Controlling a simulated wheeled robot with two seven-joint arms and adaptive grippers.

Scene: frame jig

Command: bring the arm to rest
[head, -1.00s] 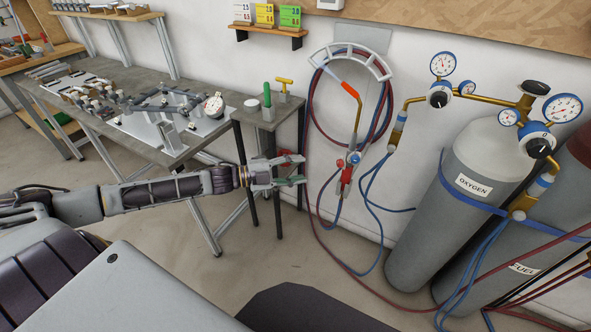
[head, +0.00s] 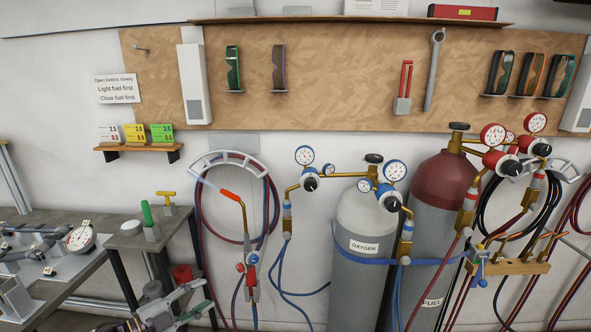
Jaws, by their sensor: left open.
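My left gripper (head: 190,309) shows at the bottom left of the head view, in front of the small side stand. Its fingers are apart and nothing shows between them. Most of my left arm is below the picture's edge. My right gripper is not in the picture.
A workbench with a jig and dial gauge (head: 81,238) stands at the left, beside a small stand (head: 130,238). A torch (head: 230,195) with hoses hangs on the wall. A grey oxygen cylinder (head: 365,270) and a red-topped fuel cylinder (head: 440,185) stand at centre right.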

